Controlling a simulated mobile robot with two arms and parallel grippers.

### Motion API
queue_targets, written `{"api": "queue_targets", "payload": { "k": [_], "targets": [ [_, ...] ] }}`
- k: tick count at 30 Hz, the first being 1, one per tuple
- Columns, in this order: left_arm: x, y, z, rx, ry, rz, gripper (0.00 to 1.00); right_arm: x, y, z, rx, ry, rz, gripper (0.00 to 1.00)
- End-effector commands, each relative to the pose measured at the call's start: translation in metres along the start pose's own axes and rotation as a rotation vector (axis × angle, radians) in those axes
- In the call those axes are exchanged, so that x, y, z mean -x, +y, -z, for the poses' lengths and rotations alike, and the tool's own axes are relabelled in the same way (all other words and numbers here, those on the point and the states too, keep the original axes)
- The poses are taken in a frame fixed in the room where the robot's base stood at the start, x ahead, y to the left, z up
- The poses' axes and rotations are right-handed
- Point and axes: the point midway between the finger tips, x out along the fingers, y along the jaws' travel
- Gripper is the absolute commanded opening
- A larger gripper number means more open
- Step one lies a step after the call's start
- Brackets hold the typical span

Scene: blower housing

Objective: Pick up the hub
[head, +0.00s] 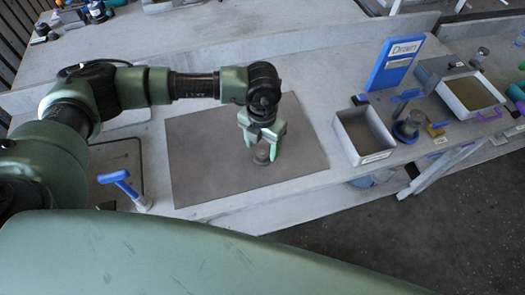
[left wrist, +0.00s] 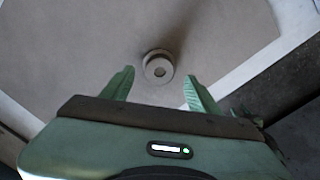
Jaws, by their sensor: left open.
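The hub (left wrist: 159,67) is a small round grey part with a hole in its middle. In the head view the hub (head: 261,156) sits on the grey-brown mat (head: 200,150), toward its right front part. My left gripper (head: 260,158) is open above the hub, with its green fingers pointing down on either side of it in that view. In the left wrist view the fingers of the left gripper (left wrist: 158,84) are spread, and the hub shows between and just beyond their tips. I cannot tell the exact height gap. My right gripper is not in view.
A tray with a label (head: 363,137) stands right of the mat, with a blue "Drain" sign (head: 395,62) behind it. A blue-handled tool (head: 125,186) is at the left front. The mat around the hub is clear. The bench's front edge is close.

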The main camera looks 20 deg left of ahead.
Motion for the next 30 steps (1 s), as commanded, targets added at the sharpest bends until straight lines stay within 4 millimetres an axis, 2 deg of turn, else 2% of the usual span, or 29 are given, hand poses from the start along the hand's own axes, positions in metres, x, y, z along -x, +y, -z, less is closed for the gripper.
{"api": "queue_targets", "payload": {
  "k": [1, 5, 11, 14, 18, 20, 21, 30],
  "targets": [
    [-0.003, 0.000, 0.002, 0.002, 0.006, 0.000, 0.61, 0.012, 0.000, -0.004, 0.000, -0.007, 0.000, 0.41],
    [-0.022, -0.001, 0.001, 0.000, 0.003, 0.001, 0.61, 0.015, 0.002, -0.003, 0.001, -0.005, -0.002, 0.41],
    [-0.029, 0.000, 0.000, -0.001, -0.001, 0.001, 0.61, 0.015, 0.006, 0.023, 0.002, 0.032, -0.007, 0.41],
    [-0.029, 0.000, 0.000, -0.001, 0.000, 0.001, 0.61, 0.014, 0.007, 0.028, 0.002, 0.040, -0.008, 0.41],
    [-0.029, 0.000, 0.000, -0.001, 0.000, 0.001, 0.22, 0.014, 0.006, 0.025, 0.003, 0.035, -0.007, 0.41],
    [-0.029, 0.000, 0.000, -0.001, 0.000, 0.001, 0.05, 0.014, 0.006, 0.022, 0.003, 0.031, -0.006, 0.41],
    [-0.029, 0.000, 0.000, -0.001, 0.000, 0.001, 0.00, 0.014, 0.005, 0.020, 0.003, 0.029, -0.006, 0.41],
    [-0.027, 0.000, 0.000, 0.000, -0.001, 0.002, 0.00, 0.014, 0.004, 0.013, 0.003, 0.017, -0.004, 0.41]
  ]
}}
